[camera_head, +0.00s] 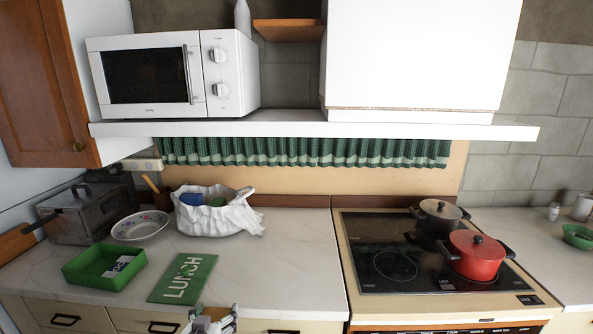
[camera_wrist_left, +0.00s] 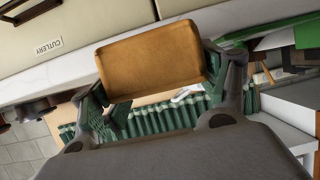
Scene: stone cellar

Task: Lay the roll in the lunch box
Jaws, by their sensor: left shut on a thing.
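The roll (camera_wrist_left: 152,62) is a brown, rounded-block loaf, seen large in the left wrist view. My left gripper (camera_head: 211,320) is shut on it, one finger at each side, at the bottom edge of the head view in front of the counter. Only a small part of the roll shows there. The lunch box (camera_head: 88,277) is a green open tray on the counter at the left, with a white label inside. Its green lid (camera_head: 172,291), marked LUNCH, lies flat to the right of it. The gripper is to the right of and nearer than both. My right gripper is not in view.
Behind the box stand a patterned bowl (camera_head: 140,226), a grey metal box (camera_head: 90,212) and a crumpled white bag (camera_head: 222,221). A hob (camera_head: 390,267) with a red pot (camera_head: 474,258) is at the right. Counter between lid and hob is bare.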

